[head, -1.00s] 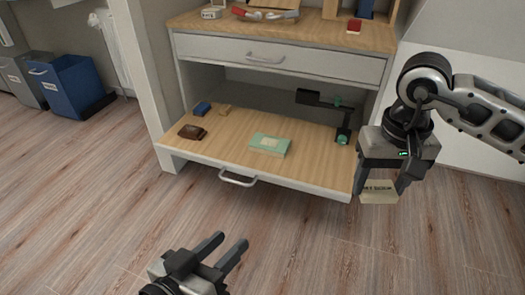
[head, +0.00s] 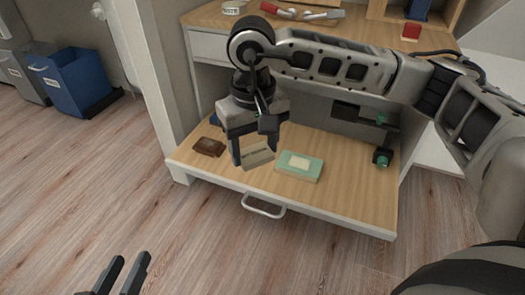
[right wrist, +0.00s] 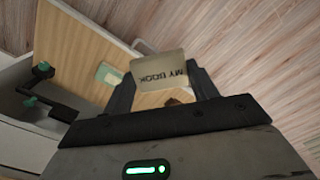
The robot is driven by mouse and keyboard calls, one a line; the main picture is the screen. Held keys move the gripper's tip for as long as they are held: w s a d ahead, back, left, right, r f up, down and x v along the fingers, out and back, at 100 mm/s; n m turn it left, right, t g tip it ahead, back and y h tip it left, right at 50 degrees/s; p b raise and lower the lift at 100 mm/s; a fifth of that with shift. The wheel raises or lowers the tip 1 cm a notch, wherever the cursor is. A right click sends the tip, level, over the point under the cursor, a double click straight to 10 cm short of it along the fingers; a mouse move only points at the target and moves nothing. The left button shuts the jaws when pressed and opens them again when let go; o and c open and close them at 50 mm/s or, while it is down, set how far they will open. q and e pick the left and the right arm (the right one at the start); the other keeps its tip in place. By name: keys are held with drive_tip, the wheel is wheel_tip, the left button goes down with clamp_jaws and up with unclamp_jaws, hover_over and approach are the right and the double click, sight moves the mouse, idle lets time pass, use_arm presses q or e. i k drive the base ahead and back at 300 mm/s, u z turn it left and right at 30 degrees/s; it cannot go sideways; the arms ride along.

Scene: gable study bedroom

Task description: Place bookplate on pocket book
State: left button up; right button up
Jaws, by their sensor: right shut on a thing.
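The bookplate (head: 258,157) is a cream card, held above the drawer board in the head view; in the right wrist view (right wrist: 158,72) it reads "MY BOOK". My right gripper (head: 255,155) is shut on it, pointing down, just left of the pocket book. The pocket book (head: 299,167) is green with a pale label on its cover and lies flat on the pulled-out wooden board. Part of it also shows in the right wrist view (right wrist: 110,75), beyond the bookplate. My left gripper (head: 122,276) is open and empty over the floor at the bottom left.
The pulled-out board (head: 340,205) also bears a brown item (head: 209,147) at left and a black stand with green parts (head: 382,156) at right. A blue thing is mostly hidden behind my right gripper. The desk top (head: 350,32) is above. A blue bin (head: 72,82) stands far left.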

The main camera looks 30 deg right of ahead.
sight(300, 163)
drive_tip(key=z, duration=0.25)
drive_tip(key=i, duration=0.85)
drive_tip(key=z, duration=0.6)
